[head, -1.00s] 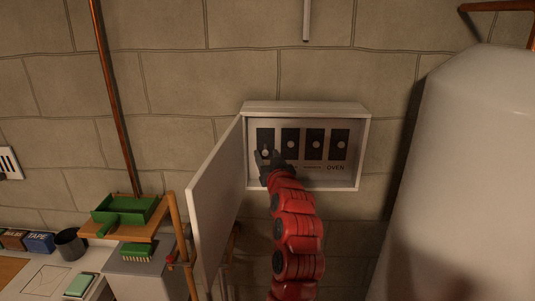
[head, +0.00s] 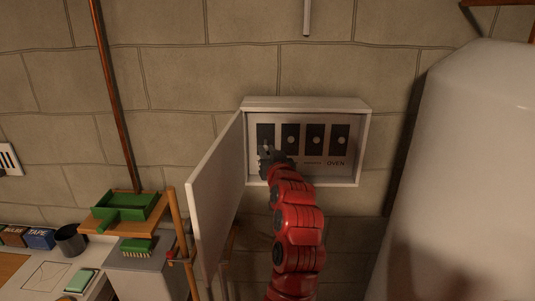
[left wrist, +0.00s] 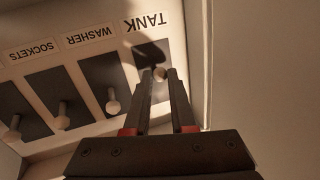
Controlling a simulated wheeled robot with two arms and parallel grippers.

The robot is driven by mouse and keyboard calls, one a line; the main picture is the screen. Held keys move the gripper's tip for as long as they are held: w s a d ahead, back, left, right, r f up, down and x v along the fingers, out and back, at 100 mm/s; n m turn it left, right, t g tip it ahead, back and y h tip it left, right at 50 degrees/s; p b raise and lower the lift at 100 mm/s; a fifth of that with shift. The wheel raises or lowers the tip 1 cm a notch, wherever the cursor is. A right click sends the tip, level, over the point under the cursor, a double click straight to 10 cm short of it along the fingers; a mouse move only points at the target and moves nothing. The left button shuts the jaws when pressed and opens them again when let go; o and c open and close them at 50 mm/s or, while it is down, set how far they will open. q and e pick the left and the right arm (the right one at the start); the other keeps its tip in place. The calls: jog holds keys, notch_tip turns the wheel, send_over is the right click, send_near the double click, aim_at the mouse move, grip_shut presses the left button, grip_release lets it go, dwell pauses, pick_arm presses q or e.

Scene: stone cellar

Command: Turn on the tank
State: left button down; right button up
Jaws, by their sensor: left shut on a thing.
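The white switch box (head: 365,140) on the stone wall stands open, with a row of black switch plates inside. The TANK switch (left wrist: 160,74) is at the left end of the row in the head view. My left gripper (head: 266,152) is at this switch, and in the left wrist view its fingertips (left wrist: 159,76) are shut around the switch's pale knob. The TANK label (left wrist: 146,22) shows upside down there. The knob seems nearer its label than the WASHER knob (left wrist: 113,106) is to its own. The lever's exact position is partly hidden by the fingers. My right gripper is out of view.
The box door (head: 215,198) hangs open to the left, close beside my left arm. A large white tank (head: 465,170) stands at the right. A wooden stand with a green tray (head: 125,207) is at the lower left. OVEN's switch (head: 340,140) ends the row.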

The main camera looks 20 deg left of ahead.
aim_at(267, 140)
pick_arm(q)
jog(key=r+g+h+b, duration=0.1)
jog(key=g+b, duration=0.1)
jog(key=b, duration=0.2)
jog(key=shift+s+r+m+g, duration=0.1)
jog(key=shift+r+m+g, duration=0.1)
jog(key=shift+m+g, duration=0.15)
jog(key=shift+r+g+h+b, duration=0.25)
jog(key=shift+g+h+b, duration=0.05)
jog(key=shift+g+h, duration=0.1)
jog(key=shift+a+r+m+g+h, duration=0.1)
jog(key=shift+r+m+g+h, duration=0.3)
jog(key=shift+g, duration=0.45)
jog(key=shift+r+g, duration=0.35)
jog(key=shift+g, duration=0.05)
jog(key=r+g+p, duration=0.1)
jog(key=p, duration=0.2)
jog(key=w+g+h+p, duration=0.1)
jog(key=p, duration=0.2)
jog(key=shift+a+r+g, duration=0.1)
jog(key=shift+r+g, duration=0.25)
jog(key=shift+g, duration=0.05)
jog(key=shift+w+m+g+h+p, duration=0.2)
jog(key=shift+m+g+h+p, duration=0.15)
jog(key=shift+p, duration=0.85)
jog(key=c, duration=0.8)
grip_release()
jog(key=shift+f, duration=0.2)
jog(key=shift+o, duration=0.2)
